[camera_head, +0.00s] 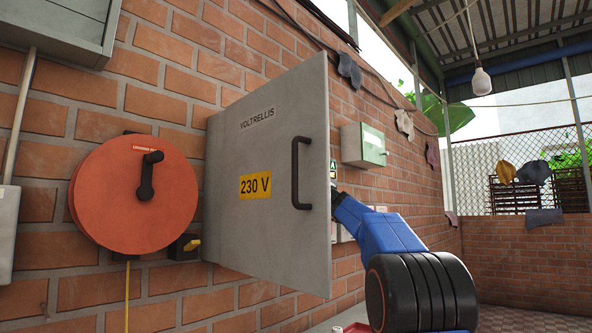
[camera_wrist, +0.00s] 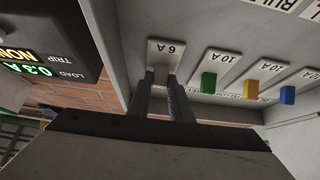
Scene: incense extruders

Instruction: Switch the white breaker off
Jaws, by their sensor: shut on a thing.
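In the wrist view, which looks upside down, the white breaker (camera_wrist: 166,50) sits in a row on the grey panel, under a plate reading 6 A. My gripper (camera_wrist: 161,79) has its two dark fingertips at the breaker's pale toggle, one on each side, shut on it. The fingers cover much of the toggle, so its position is hard to tell. In the head view, the open cabinet door (camera_head: 285,165), marked VOLTRELLIS and 230 V, hides my gripper and the breakers. My blue arm reaches behind the door from the right.
Breakers with green (camera_wrist: 208,82), yellow (camera_wrist: 250,90) and blue (camera_wrist: 287,95) toggles stand right of the white one, each by a 10 A plate. A dark load display (camera_wrist: 45,45) is at left. A red reel (camera_head: 130,195) hangs on the brick wall left of the door.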

